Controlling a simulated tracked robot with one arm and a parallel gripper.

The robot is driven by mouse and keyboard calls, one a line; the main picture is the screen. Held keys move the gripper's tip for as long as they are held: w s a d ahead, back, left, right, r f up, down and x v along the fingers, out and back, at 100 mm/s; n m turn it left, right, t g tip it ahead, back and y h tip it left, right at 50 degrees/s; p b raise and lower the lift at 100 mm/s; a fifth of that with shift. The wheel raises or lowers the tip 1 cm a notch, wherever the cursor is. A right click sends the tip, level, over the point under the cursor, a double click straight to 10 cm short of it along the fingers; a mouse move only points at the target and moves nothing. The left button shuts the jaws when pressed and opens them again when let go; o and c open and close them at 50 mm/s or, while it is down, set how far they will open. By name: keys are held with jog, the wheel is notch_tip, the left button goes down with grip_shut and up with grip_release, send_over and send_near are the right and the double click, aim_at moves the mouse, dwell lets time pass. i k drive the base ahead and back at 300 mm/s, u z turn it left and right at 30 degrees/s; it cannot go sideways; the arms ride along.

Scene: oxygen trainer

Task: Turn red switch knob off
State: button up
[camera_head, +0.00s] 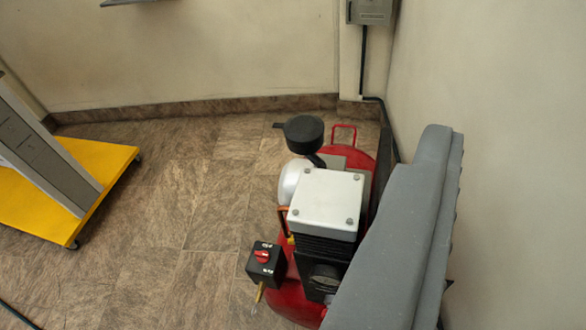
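The red switch knob (262,256) sits on the face of a small black switch box (265,270), low and a little left of the picture's middle line. White marks show above and below the knob, too small to read. The knob's pointer looks roughly level across the box. The box is at the left side of a red compressor (362,160) with a light grey square top cover (327,200) and a round black filter (304,134). I see no gripper fingers in this view, and nothing touches the knob.
A large grey slab-like shape (400,240) covers the compressor's right side; what it is cannot be told. A yellow wheeled platform (95,170) stands at left. Walls close the back and right, with a grey wall box (370,10). Tiled floor (170,240) left of the compressor is clear.

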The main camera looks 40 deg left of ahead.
aim_at(262, 256)
jog(key=u, duration=0.9)
jog(key=k, duration=1.25)
jog(key=z, duration=0.1)
jog(key=i, duration=1.75)
jog(key=z, duration=0.25)
